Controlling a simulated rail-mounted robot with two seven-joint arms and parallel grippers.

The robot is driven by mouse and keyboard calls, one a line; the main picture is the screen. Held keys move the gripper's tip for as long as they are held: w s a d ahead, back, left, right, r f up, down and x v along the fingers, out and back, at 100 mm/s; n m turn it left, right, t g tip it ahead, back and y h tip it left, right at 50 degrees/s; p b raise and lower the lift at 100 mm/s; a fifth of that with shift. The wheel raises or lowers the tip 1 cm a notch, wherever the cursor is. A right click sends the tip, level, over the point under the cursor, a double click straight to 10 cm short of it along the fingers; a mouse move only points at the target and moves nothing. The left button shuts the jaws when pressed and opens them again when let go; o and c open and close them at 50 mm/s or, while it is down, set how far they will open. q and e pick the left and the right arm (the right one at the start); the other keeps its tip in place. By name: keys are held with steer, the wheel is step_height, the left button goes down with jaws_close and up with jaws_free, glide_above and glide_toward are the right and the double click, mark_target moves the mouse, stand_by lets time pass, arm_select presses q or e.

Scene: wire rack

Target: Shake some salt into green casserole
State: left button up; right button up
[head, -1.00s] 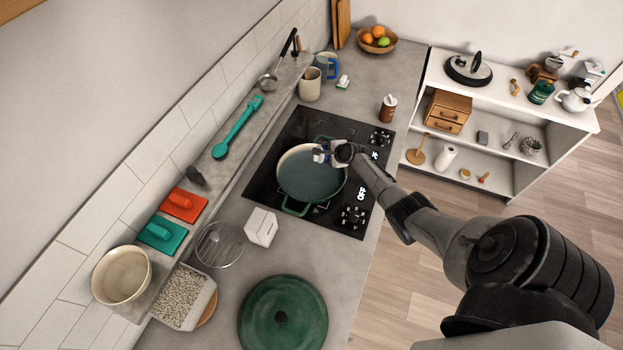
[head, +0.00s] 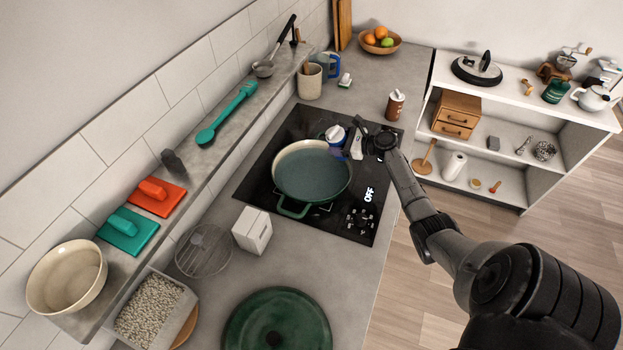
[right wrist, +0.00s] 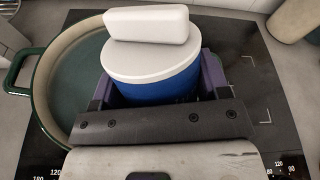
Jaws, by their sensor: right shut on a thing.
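The green casserole (head: 297,210) stands without its lid on the cooktop, with bluish liquid inside. It also shows at the left of the right wrist view (right wrist: 42,107). My right gripper (head: 346,142) is shut on a blue salt container with a white lid (head: 335,134). The container is at the far right rim of the casserole in the head view. In the right wrist view, the white lid (right wrist: 150,60) faces the camera above the blue body (right wrist: 158,90), between the fingers. It looks roughly upright. My left gripper is not in view.
The black cooktop (head: 255,185) shows an OFF display. The green lid (head: 277,325) lies on the counter in front. A white box (head: 252,231) stands near the casserole. A brown shaker (head: 395,104), a beige cup (head: 309,82) and a blue mug (head: 328,65) stand behind.

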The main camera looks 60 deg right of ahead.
mark_target(339, 130)
step_height(339, 130, up, 4)
steer(key=shift+r+m+t+y+p, duration=0.15)
steer(key=shift+m+t+y+p, duration=0.25)
steer(key=shift+m+t+p, duration=0.55)
steer(key=shift+r+m+t, duration=0.35)
steer(key=shift+r+t, duration=0.05)
steer(key=shift+t, duration=0.05)
steer(key=shift+d, duration=0.1)
